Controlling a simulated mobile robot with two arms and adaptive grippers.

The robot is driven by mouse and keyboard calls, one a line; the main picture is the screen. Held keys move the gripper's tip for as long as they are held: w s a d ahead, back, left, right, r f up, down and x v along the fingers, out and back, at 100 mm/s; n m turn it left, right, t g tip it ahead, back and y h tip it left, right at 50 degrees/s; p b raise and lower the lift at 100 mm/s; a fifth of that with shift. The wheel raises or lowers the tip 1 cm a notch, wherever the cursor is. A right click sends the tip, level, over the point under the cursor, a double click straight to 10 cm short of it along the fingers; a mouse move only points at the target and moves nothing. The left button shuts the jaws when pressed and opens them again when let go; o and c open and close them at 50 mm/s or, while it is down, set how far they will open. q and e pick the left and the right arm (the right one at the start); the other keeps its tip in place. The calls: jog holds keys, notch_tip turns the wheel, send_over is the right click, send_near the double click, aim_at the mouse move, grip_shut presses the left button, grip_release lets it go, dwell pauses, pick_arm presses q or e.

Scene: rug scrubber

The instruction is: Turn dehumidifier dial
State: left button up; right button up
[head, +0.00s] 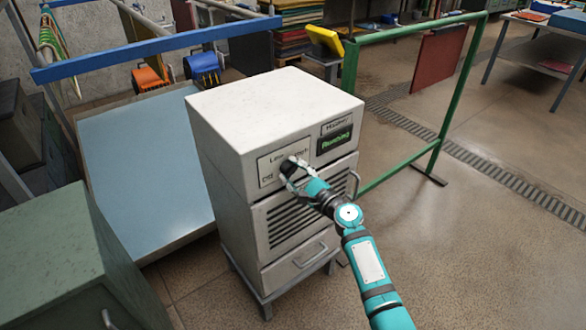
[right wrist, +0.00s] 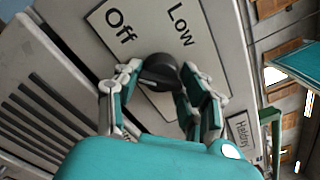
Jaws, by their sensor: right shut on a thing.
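The dehumidifier (head: 260,110) is a white-grey cabinet on a low stand in the middle of the head view. Its front has a label plate (head: 270,163), a green-lit display (head: 334,140), vent slats and a lower drawer. The dark round dial (right wrist: 158,72) sits on the plate between my fingers in the right wrist view, with "Off" and "Low" printed beside it. My right gripper (head: 290,168) is shut on the dial, one finger on each side, and hides much of it in the head view. My left gripper is not in view.
A green cabinet (head: 60,260) stands at the lower left. A green metal frame (head: 440,130) stands at the right. The floor at the right front is clear.

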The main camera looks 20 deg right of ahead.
jog(key=shift+f+m+p, duration=0.1)
jog(key=shift+m+p, duration=0.35)
jog(key=shift+m, duration=0.75)
jog(key=o, duration=1.2)
jog(key=shift+s, duration=0.1)
jog(key=v, duration=1.2)
